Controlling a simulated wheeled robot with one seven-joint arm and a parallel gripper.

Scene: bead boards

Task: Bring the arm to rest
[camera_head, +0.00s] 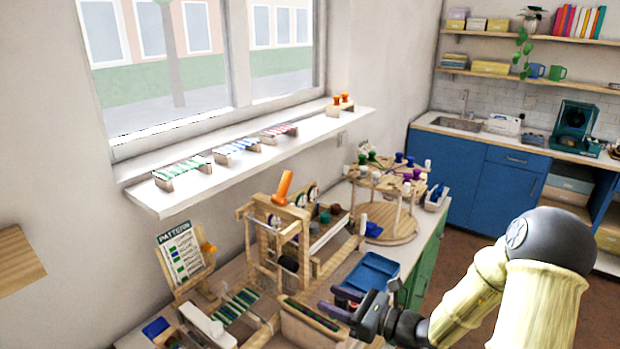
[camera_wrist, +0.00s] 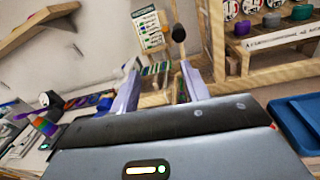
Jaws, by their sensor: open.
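My gripper (camera_head: 350,305) is at the lower middle of the head view, above the front of the workbench, with my arm reaching in from the right. In the wrist view my gripper (camera_wrist: 160,85) shows its two fingers spread apart with nothing held between them. Beyond the fingers are a striped bead board (camera_wrist: 157,69) and a pattern card (camera_wrist: 148,30) on a wooden stand. In the head view the pattern card (camera_head: 182,252) leans at the left and a green-striped bead board (camera_head: 237,305) lies in front of it.
A wooden frame (camera_head: 275,240) stands mid-bench, with a round wooden rack (camera_head: 385,225) behind it. A blue tray (camera_head: 370,270) lies close to my gripper. Several striped boards rest on the windowsill (camera_head: 225,182). Blue cabinets (camera_head: 470,180) stand at the back. Open floor shows at the right.

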